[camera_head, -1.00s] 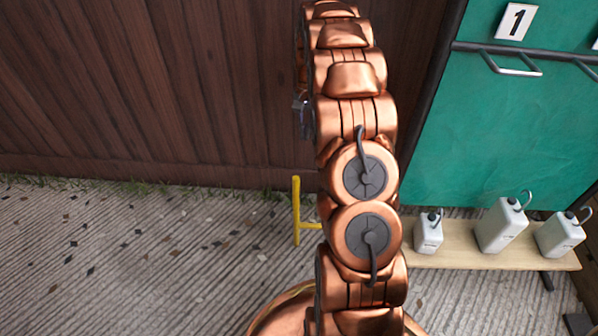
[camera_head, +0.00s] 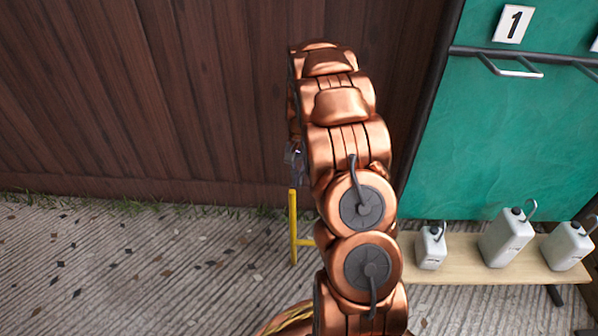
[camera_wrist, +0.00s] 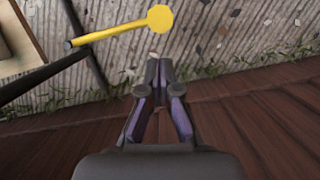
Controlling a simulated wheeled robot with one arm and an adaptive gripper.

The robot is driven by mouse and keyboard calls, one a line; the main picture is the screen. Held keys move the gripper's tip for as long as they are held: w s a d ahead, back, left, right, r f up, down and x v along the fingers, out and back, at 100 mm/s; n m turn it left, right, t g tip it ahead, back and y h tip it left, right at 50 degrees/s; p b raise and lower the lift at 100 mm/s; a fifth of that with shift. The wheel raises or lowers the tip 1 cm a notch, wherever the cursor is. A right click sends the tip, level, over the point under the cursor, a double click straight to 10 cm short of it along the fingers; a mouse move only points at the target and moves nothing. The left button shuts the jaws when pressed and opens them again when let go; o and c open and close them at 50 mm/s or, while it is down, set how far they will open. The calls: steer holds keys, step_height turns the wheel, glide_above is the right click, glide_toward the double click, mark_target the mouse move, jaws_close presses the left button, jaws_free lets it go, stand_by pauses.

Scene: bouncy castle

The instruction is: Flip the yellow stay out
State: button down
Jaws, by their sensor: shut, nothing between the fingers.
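The yellow stay (camera_head: 293,228) shows in the head view as an upright yellow bar with a short crosspiece running right behind my arm. In the wrist view the stay (camera_wrist: 112,32) is a yellow rod with a round yellow disc at its end, reaching from a dark pole at the left. My gripper (camera_wrist: 159,66) is shut and empty, its fingers together just below the disc in the picture and apart from it. In the head view my gripper (camera_head: 296,157) is mostly hidden behind my arm, a little above the stay's upper end.
A brown wooden fence (camera_head: 130,100) stands behind, with grass at its foot. At the right are a green board (camera_head: 500,140) with dark poles and a wooden bench (camera_head: 455,271) carrying white canisters (camera_head: 506,237). Patterned ground (camera_head: 130,270) at the left is clear.

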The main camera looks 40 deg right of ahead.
steer(key=shift+s+a+b, duration=0.4)
steer(key=shift+s+a, duration=0.3)
steer(key=shift+a, duration=0.25)
steer(key=shift+s+a, duration=0.1)
